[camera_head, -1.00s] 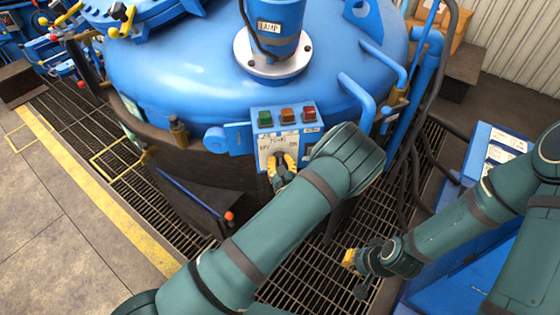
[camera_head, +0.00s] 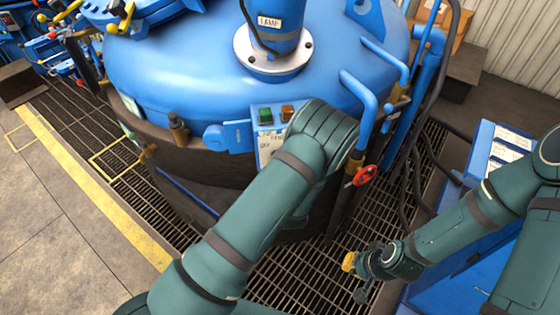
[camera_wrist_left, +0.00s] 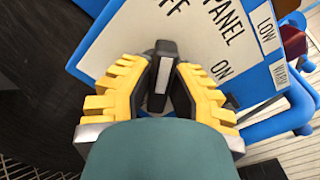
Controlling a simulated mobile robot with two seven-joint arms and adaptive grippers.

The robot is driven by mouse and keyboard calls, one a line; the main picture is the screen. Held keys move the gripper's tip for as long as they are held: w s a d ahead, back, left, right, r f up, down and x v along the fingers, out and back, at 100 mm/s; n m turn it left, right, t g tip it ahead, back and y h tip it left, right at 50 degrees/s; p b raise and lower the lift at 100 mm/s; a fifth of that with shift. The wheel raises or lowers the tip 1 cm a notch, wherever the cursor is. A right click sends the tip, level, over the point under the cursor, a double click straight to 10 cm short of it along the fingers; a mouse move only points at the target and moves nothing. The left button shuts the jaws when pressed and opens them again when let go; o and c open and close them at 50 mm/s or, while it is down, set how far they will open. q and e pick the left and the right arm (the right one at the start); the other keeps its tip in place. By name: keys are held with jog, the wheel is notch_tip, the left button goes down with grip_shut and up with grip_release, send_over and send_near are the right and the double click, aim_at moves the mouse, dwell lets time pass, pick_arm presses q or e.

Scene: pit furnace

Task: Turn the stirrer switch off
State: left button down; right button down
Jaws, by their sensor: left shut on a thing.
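The stirrer switch is a black knob with a white stripe (camera_wrist_left: 161,75), seen in the left wrist view on a pale panel with PANEL, OFF and ON lettering. The stripe stands nearly upright in that picture. My left gripper (camera_wrist_left: 160,95) has its yellow-padded fingers on both sides of the knob and is shut on it. In the head view the panel (camera_head: 266,142) shows only in part. My left arm hides the knob and left gripper there. My right gripper (camera_head: 352,264) hangs low over the floor grating, away from the panel; its finger opening is unclear.
A red handwheel (camera_head: 365,176) and blue pipes stand right of my left arm. A blue cabinet (camera_head: 490,150) is at right. Grating (camera_head: 290,265) covers the floor.

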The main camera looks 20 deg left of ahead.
pick_arm(q)
jog(key=shift+n, duration=0.6)
jog(key=c, duration=0.9)
grip_release()
jog(key=v, duration=1.2)
jog(key=shift+a, duration=0.1)
